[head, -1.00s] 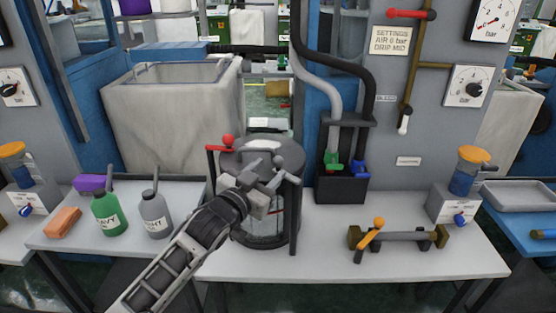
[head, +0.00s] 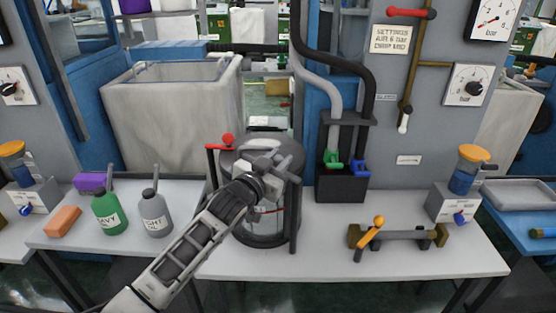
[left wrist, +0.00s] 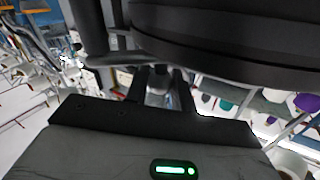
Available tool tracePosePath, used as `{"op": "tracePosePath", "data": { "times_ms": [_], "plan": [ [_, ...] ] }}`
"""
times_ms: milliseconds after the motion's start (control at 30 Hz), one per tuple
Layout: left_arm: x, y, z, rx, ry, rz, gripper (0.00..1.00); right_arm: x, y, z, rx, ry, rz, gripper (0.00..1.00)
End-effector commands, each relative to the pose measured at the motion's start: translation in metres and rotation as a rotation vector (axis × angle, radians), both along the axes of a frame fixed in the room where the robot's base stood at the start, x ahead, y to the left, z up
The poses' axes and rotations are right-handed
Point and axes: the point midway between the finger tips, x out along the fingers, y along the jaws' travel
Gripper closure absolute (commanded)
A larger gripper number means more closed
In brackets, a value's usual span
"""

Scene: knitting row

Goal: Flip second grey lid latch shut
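The dark grey round vessel (head: 262,231) stands on the white bench with its dark grey lid (head: 234,156) on top. The dark underside of a round rim (left wrist: 240,40) fills the top of the left wrist view. My left gripper (head: 275,164) is at the front of the lid and covers part of it. Its two fingers (left wrist: 161,88) stand apart in the left wrist view, with a gap between them. The grey latch is hidden or too small to pick out, so I cannot tell its position. My right gripper is not in view.
A red-knobbed lever (head: 228,140) rises beside the lid's left edge. A dark post (head: 293,220) stands at the vessel's right. A grey bottle (head: 155,214) and a green bottle (head: 107,211) stand at left. A brass fitting with an orange handle (head: 371,233) lies at right.

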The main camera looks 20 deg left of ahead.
Motion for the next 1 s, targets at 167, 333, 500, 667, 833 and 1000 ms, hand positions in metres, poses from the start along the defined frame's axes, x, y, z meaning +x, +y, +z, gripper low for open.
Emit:
{"op": "tracePosePath", "data": {
  "times_ms": [167,333,500,667,833,1000],
  "plan": [
    [0.004,-0.002,0.004,0.009,-0.005,-0.071,0.98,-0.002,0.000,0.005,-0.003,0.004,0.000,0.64],
    [0.010,-0.005,0.003,0.008,-0.006,-0.182,0.98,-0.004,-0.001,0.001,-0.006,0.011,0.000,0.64],
    [0.012,-0.009,0.002,0.004,-0.006,-0.256,0.98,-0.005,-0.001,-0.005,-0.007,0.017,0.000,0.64],
    [0.013,-0.009,0.001,-0.001,-0.004,-0.282,0.98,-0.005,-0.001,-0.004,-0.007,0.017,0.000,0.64],
    [0.013,-0.009,0.001,-0.004,-0.004,-0.284,0.98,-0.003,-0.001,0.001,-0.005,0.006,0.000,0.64],
    [0.013,-0.009,0.001,-0.004,-0.004,-0.283,0.64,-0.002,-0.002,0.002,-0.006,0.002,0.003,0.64]
  ]
}}
